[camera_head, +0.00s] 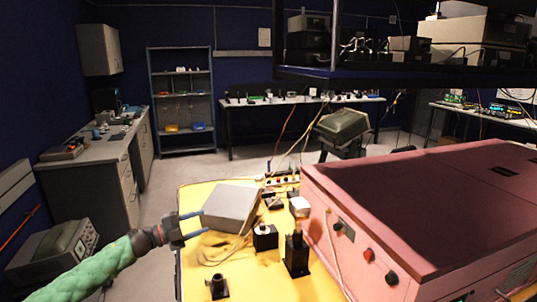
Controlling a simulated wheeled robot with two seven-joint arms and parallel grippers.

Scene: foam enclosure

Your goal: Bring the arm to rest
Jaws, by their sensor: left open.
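My left arm, in a green sleeve, comes in from the lower left of the head view. My left gripper (192,226) is open, with its two blue-grey fingers apart and pointing right. The fingers are at the left side of a grey box (232,207) on the yellow table top (197,272). I see nothing held between them, and I cannot tell whether they touch the box. My right gripper is not in view.
A large pink foam enclosure (420,205) fills the right side. Small black devices (296,252) stand on the yellow top beside it. A dark shelf (400,78) overhangs at upper right. A grey counter (100,165) is at left; the floor (180,172) between is clear.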

